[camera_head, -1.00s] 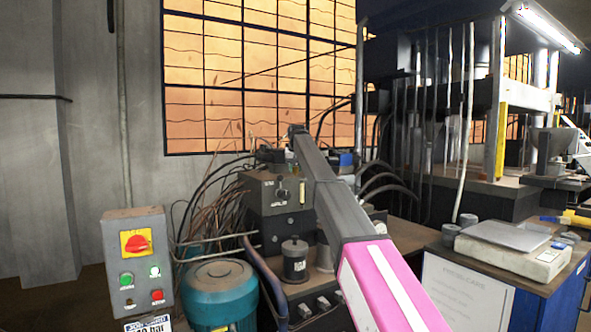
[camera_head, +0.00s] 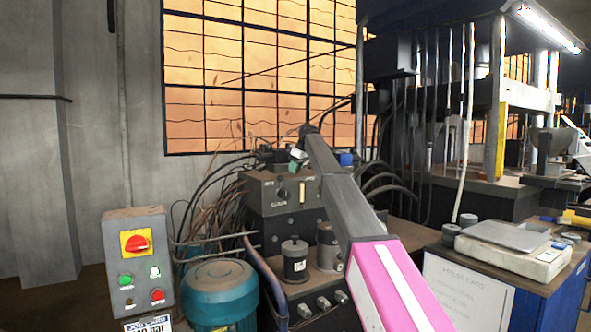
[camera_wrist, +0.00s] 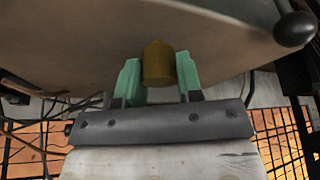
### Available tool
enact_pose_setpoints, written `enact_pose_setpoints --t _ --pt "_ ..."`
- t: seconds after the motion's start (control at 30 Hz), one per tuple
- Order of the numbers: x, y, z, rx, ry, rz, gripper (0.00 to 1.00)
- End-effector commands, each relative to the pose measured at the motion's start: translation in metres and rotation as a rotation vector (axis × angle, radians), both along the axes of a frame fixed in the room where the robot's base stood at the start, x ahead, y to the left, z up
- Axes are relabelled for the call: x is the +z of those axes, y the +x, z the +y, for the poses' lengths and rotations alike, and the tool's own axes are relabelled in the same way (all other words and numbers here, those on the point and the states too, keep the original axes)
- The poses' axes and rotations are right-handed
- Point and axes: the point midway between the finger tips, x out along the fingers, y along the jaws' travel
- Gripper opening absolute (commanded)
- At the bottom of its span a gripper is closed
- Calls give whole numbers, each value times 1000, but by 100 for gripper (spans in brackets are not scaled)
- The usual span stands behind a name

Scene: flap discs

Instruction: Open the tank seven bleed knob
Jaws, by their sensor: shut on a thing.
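In the head view my gripper (camera_head: 299,156) shows small and partly hidden by my arm, over the top of the grey control box (camera_head: 262,190). The knob is too small or hidden to make out there. I see no readable tank number.
A dark round ball (camera_wrist: 294,29) is close by in the wrist view. Hoses and cables crowd the left of the control box. A red-switch panel (camera_head: 137,243), a teal motor (camera_head: 222,292) and a dark canister (camera_head: 294,262) stand in front. A scale (camera_head: 512,250) is at the right.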

Motion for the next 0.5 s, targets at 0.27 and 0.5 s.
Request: enact_pose_setpoints --t 0.27,0.5 --pt "1 2 0 230 0 0 10" --pt "1 1 0 365 0 -1 10"
